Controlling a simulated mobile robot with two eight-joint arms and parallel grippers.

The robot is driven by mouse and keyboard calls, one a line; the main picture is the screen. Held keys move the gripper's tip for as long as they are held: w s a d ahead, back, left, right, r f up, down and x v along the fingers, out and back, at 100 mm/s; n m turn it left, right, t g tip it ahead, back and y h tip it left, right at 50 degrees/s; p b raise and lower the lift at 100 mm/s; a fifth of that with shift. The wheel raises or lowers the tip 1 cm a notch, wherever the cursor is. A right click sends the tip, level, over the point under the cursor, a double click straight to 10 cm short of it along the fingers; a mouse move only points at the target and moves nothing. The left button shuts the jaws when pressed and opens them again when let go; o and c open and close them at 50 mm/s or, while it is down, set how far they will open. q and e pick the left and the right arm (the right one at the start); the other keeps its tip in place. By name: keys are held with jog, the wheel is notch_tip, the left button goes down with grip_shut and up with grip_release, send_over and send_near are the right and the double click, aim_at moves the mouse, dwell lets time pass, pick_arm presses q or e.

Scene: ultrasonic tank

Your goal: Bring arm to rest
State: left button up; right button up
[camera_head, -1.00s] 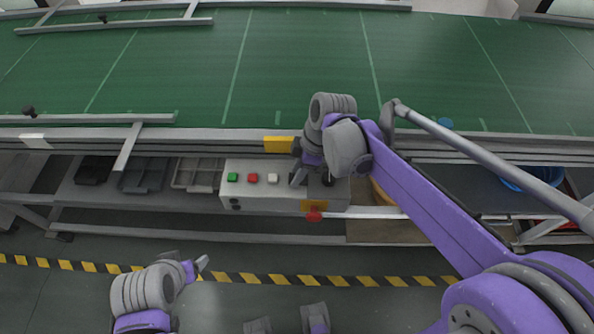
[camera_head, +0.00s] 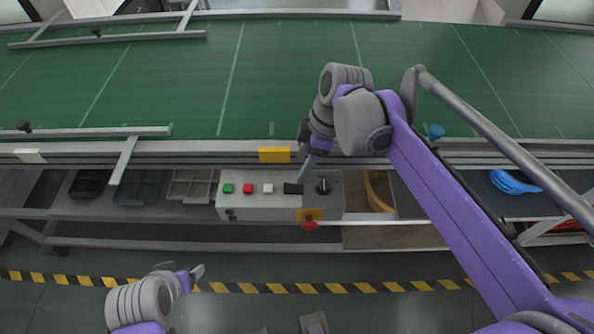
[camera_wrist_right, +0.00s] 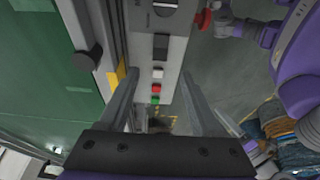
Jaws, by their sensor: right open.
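My right gripper (camera_head: 306,163) is above the front rail of the green conveyor, over the control box (camera_head: 240,205). In the right wrist view its two fingers (camera_wrist_right: 162,82) stand wide apart with nothing between them. The box carries a green button (camera_head: 228,188), a red button (camera_head: 248,188), a white button (camera_head: 268,188), a dark rocker switch (camera_head: 293,189) and a black knob (camera_head: 323,185). My left gripper (camera_head: 196,273) hangs low over the floor at the lower left; its jaw opening is not clear.
The green conveyor (camera_head: 290,60) spans the back behind a metal rail. A yellow block (camera_head: 274,155) sits on the rail.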

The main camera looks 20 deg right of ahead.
jog(key=shift+v, duration=0.9)
jog(key=s+d+f+m+t+h+p, duration=0.2)
jog(key=s+f+m, duration=0.6)
jog(key=s+m, duration=0.5)
jog(key=shift+s+d+f+m+t+h, duration=0.15)
jog(key=shift+d+f+m+t+h, duration=0.35)
jog(key=shift+d+m+t, duration=0.55)
jog(key=shift+a+r, duration=0.1)
jog(key=shift+a, duration=0.1)
